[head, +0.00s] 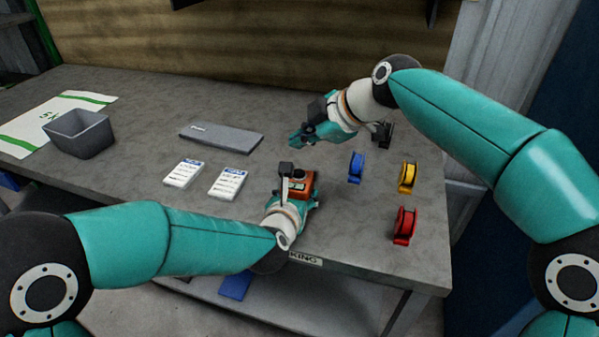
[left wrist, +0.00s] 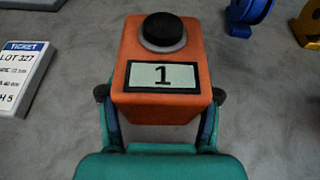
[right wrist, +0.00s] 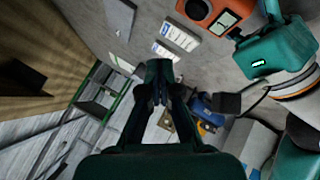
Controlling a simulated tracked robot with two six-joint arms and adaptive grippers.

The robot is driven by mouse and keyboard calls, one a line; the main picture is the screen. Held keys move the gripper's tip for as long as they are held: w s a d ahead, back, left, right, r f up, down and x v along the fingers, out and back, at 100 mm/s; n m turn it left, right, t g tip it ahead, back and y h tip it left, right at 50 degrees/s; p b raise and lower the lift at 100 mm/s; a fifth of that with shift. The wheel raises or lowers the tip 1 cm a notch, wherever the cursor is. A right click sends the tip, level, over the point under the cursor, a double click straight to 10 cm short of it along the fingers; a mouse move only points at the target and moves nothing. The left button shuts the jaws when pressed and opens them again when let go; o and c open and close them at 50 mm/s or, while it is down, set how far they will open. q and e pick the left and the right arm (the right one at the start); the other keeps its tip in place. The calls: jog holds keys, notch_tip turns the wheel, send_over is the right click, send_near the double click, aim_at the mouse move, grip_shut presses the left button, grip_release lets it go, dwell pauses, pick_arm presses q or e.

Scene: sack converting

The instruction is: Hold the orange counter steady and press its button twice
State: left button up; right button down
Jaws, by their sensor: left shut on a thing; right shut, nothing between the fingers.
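The orange counter (head: 303,186) stands near the bench's front edge. In the left wrist view the counter (left wrist: 160,65) shows a round black button (left wrist: 163,31) on top and a display (left wrist: 162,76) reading 1. My left gripper (left wrist: 160,100) is shut on the counter's sides, with one finger at each side. My right gripper (head: 298,141) is shut and empty, beyond the counter and above the bench. In the right wrist view its closed fingertips (right wrist: 159,72) are apart from the counter (right wrist: 215,12), which is at the top.
Two ticket pads (head: 184,174) (head: 228,183) lie left of the counter. A flat grey case (head: 221,138) lies behind them. Blue (head: 356,168), yellow (head: 407,177) and red (head: 404,225) rolls stand to the right. A grey bin (head: 80,134) and a printed sack (head: 22,142) are far left.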

aim_at(301, 173)
pick_arm(q)
jog(key=shift+f, duration=0.1)
pick_arm(e)
notch_tip(301, 173, up, 4)
jog(key=shift+f, duration=0.1)
dwell(0.3)
jog(key=shift+f, duration=4.45)
jog(key=shift+f, duration=0.2)
jog(key=shift+w+f, duration=0.1)
jog(key=shift+f, duration=0.05)
